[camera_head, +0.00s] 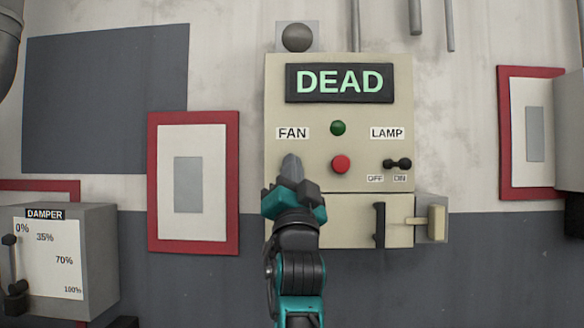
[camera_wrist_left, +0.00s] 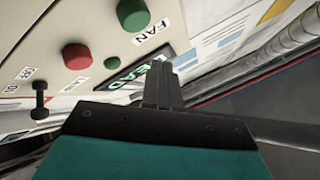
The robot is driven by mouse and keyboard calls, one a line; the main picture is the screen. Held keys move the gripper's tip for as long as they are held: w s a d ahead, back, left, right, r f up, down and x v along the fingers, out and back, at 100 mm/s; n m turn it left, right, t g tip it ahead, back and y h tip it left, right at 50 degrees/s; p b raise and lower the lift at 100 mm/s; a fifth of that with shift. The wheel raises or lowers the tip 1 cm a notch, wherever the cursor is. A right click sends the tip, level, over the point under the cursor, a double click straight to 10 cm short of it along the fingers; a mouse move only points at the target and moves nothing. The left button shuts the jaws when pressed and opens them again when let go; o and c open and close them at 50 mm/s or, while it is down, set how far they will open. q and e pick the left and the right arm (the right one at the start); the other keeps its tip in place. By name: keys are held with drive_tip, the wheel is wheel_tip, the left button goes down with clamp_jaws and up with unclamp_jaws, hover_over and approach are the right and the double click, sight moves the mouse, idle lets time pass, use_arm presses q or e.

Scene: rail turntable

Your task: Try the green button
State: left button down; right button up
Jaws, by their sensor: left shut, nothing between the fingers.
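My left gripper (camera_head: 291,165) is shut and empty, in front of the panel, just below the FAN label (camera_head: 292,133). My right gripper is not in view.
The LAMP switch (camera_head: 398,164) is at the panel's right, with its knob toward ON. A black handle (camera_head: 379,225) and a beige lever (camera_head: 436,223) are below. A DAMPER box (camera_head: 65,260) stands at lower left. Red-framed boards (camera_head: 152,180) flank the panel.

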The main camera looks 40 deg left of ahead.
use_arm(q)
drive_tip(key=shift+w+a, duration=1.1)
drive_tip(key=shift+w, duration=0.25)
drive_tip(key=shift+w+a, duration=0.1)
idle(1.0)
drive_tip(key=shift+w+a, duration=0.2)
drive_tip(key=shift+w+a+b, duration=0.25)
drive_tip(key=shift+w+b, duration=0.05)
drive_tip(key=shift+b, duration=0.05)
idle(0.8)
idle(0.4)
drive_tip(key=shift+s+d, duration=0.5)
drive_tip(key=shift+s, duration=0.1)
drive_tip(key=s+d+p, duration=0.1)
drive_tip(key=s+d, duration=0.2)
drive_tip(key=s, duration=0.1)
drive_tip(key=shift+d, duration=0.15)
